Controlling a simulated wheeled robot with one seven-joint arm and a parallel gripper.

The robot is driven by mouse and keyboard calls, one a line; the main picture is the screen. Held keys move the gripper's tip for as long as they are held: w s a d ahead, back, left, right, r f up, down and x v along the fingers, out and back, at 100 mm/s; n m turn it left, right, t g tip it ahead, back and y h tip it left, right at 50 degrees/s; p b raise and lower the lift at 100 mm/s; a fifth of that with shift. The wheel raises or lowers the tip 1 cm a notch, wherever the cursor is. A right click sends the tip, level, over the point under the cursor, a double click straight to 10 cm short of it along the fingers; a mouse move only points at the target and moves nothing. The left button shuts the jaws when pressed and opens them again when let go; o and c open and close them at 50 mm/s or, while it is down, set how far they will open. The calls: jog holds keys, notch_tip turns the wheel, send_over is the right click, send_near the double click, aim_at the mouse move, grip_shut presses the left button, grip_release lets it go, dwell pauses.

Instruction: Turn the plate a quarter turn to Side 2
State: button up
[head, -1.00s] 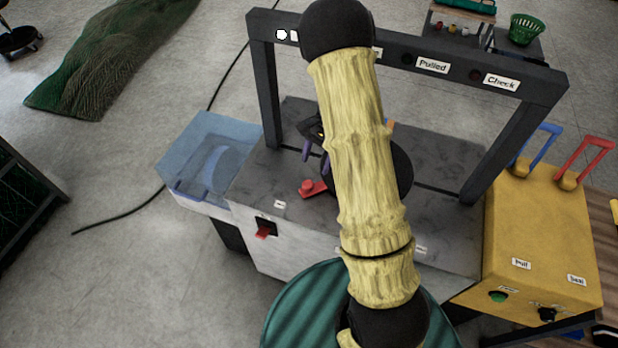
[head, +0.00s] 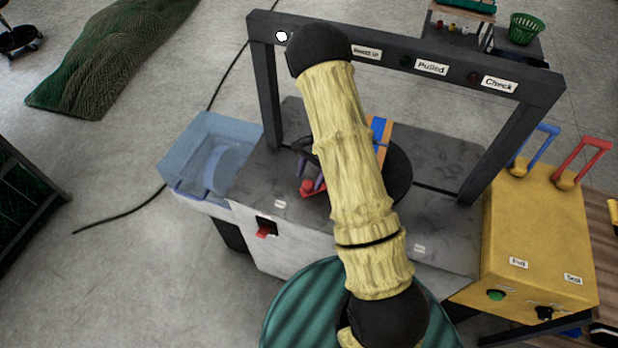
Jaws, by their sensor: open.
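The plate (head: 400,172) is a dark round disc on the grey bench top (head: 440,222), under the frame. My arm covers its left and middle part. A blue and orange piece (head: 380,135) stands on the plate and shows just right of my arm. My gripper (head: 312,180) is largely hidden behind the arm. Its purple fingers show at the arm's left edge, near the plate's left side and close to a red part (head: 307,189) on the bench. The fingers look apart, with nothing seen between them. No side marking on the plate can be read.
A dark frame (head: 265,90) with labels "Pulled" and "Check" spans the bench; its left lamp (head: 281,36) is lit white. A clear blue bin (head: 205,155) stands left. A yellow box (head: 540,230) with blue and red levers stands right. A red switch (head: 266,229) is on the front.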

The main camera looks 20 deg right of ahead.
jog(key=shift+x, duration=0.9)
grip_shut()
jog(key=shift+s, duration=0.2)
